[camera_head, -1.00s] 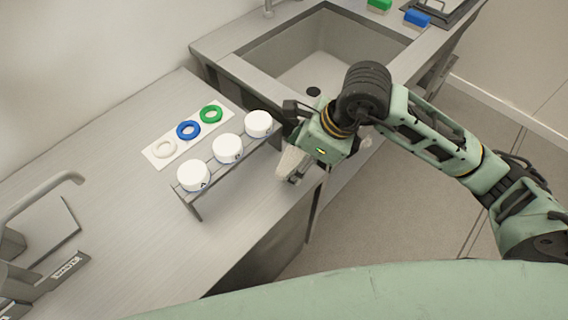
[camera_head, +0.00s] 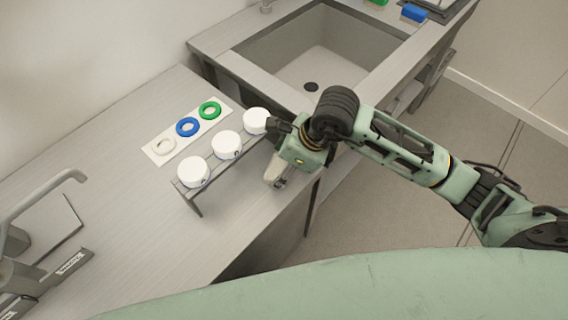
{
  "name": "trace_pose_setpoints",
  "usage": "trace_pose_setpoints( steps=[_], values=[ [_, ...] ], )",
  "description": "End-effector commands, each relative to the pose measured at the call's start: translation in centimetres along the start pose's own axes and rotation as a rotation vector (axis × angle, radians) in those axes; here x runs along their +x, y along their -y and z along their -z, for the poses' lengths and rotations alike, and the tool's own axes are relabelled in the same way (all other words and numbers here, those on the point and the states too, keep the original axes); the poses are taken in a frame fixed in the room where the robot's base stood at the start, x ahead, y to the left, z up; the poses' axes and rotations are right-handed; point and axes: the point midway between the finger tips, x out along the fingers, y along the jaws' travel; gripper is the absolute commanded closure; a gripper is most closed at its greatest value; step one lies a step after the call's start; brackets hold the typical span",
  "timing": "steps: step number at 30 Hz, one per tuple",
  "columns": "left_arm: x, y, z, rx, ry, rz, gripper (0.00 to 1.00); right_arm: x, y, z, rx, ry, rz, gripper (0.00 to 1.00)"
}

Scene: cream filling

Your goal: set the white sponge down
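The white sponge (camera_head: 272,172) shows as a pale block under my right gripper (camera_head: 277,180), mostly hidden by the gripper and wrist. My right gripper points down and appears shut on the sponge. It is over the front edge of the counter, just right of the rack with white-lidded jars. I cannot tell whether the sponge touches the counter. My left gripper is not in view.
A rack (camera_head: 196,203) holds white jars (camera_head: 227,145) beside the gripper. Behind it, a white strip (camera_head: 152,154) carries white, blue and green rings. A sink (camera_head: 290,75) lies beyond. Green and blue sponges (camera_head: 414,13) sit at the far right. The front counter (camera_head: 150,240) is clear.

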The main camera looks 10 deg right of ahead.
Motion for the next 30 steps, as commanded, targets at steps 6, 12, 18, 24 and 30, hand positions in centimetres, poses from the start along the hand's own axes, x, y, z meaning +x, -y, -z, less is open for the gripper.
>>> trace_pose_setpoints(
  steps=[6, 12, 18, 24, 30],
  values=[
    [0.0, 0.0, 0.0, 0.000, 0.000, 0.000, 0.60, 0.0, 0.0, 0.0, 0.000, -0.001, 0.000, 0.26],
    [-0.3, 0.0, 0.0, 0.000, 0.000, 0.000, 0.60, -0.3, 0.0, -0.1, 0.001, -0.001, 0.000, 0.26],
    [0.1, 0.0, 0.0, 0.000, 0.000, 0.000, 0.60, -2.9, 0.1, -0.1, -0.001, 0.003, 0.004, 0.26],
    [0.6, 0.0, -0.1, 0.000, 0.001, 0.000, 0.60, -7.4, 0.2, -0.1, -0.002, 0.002, 0.006, 0.26],
    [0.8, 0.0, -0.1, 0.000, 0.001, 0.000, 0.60, -10.8, 0.1, -0.1, 0.000, 0.001, 0.002, 0.26]
  ],
)
